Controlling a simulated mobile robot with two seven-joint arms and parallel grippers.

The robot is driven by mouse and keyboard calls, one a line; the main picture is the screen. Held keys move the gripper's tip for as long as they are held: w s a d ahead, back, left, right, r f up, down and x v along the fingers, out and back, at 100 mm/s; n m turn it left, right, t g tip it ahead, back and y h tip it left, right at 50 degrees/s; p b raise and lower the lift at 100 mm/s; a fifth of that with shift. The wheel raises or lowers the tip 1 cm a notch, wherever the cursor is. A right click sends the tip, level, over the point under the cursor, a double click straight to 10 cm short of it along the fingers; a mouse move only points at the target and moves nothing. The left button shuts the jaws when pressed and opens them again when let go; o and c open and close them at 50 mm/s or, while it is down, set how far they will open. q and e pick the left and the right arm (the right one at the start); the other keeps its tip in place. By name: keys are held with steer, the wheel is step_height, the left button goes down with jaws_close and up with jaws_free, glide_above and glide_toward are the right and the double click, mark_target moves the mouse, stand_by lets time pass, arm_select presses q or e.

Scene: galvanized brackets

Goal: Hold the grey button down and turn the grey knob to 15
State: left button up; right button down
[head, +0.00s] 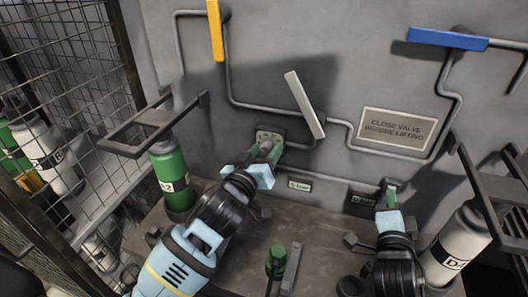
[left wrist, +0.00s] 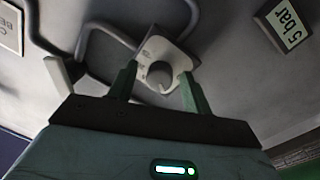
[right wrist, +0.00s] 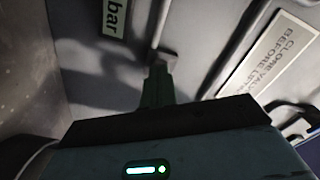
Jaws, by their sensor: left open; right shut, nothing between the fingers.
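The grey knob (left wrist: 159,76) is round and sits on a pale plate (left wrist: 166,50) with small markings I cannot read. The plate also shows on the wall in the head view (head: 268,136), partly behind my left gripper. My left gripper (head: 267,153) is open, with its green fingers either side of the knob; I cannot tell whether they touch it. My right gripper (head: 391,194) is shut and empty. Its fingertips are at a small grey block (right wrist: 168,58) on the wall, which may be the grey button; contact is unclear.
A yellow lever (head: 215,30), a pale lever (head: 305,104) and a blue lever (head: 434,39) sit on wall pipes. A green cylinder (head: 171,170) stands left, a white one (head: 457,245) right. A green-topped fitting (head: 276,262) stands between my arms.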

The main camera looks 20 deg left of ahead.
arm_select(q)
steer(key=c, duration=1)
steer(key=shift+o, duration=0.2)
steer(key=shift+m, duration=0.3)
steer(key=m, duration=0.3)
steer(key=shift+m, duration=0.4)
steer(key=m, duration=0.6)
steer(key=shift+m+g+y, duration=0.3)
steer(key=shift+m+y, duration=0.1)
steer(key=shift+d+m+y, duration=0.1)
steer(key=shift+m+y, duration=0.2)
steer(key=shift+m, duration=1.4)
